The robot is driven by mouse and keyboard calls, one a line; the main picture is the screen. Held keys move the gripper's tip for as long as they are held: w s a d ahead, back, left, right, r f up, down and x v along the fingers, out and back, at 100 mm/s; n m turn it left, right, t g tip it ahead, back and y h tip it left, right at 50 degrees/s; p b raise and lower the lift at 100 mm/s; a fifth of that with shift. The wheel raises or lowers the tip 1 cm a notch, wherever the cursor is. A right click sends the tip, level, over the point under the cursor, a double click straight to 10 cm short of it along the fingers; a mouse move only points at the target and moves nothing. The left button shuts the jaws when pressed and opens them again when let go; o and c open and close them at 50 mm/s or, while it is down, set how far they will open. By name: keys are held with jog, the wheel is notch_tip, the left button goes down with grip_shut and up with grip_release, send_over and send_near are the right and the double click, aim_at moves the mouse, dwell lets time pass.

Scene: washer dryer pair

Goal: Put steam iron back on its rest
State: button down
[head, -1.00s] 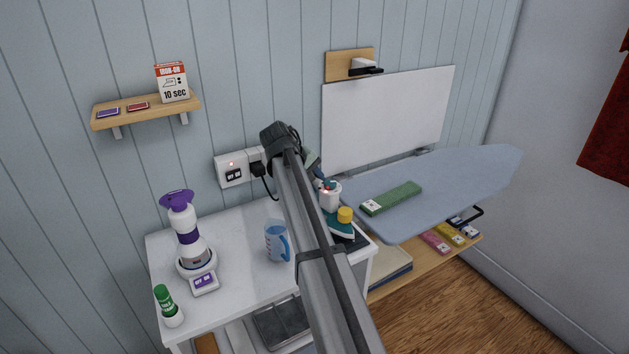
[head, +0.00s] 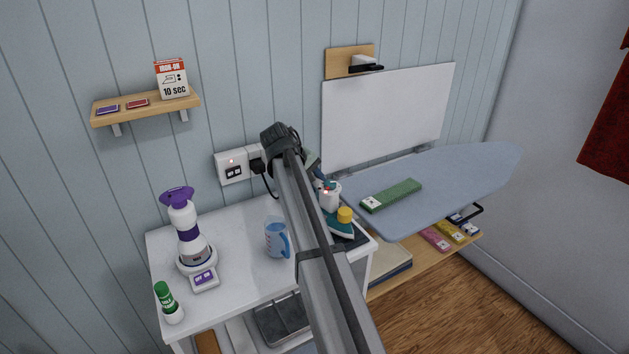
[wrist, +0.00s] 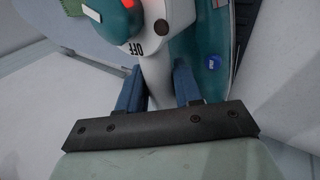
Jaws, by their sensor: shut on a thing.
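The steam iron (head: 341,230) has a teal lower body and a white upper part with a small red light. In the head view it is at the right end of the white counter, partly behind my arm. A dark flat pad (head: 357,241) lies under or beside it; I cannot tell whether they touch. In the wrist view my gripper (wrist: 158,90) has its blue fingers on either side of the iron's white handle (wrist: 157,84), shut on it. The red light and an OFF mark show just beyond the fingers. My arm hides part of the iron in the head view.
A blue measuring jug (head: 276,238) stands left of my arm. A white and purple bottle (head: 188,228) and a green-capped bottle (head: 167,303) are farther left. A plugged socket (head: 233,167) is behind.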

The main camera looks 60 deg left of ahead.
jog(key=c, duration=0.7)
grip_release()
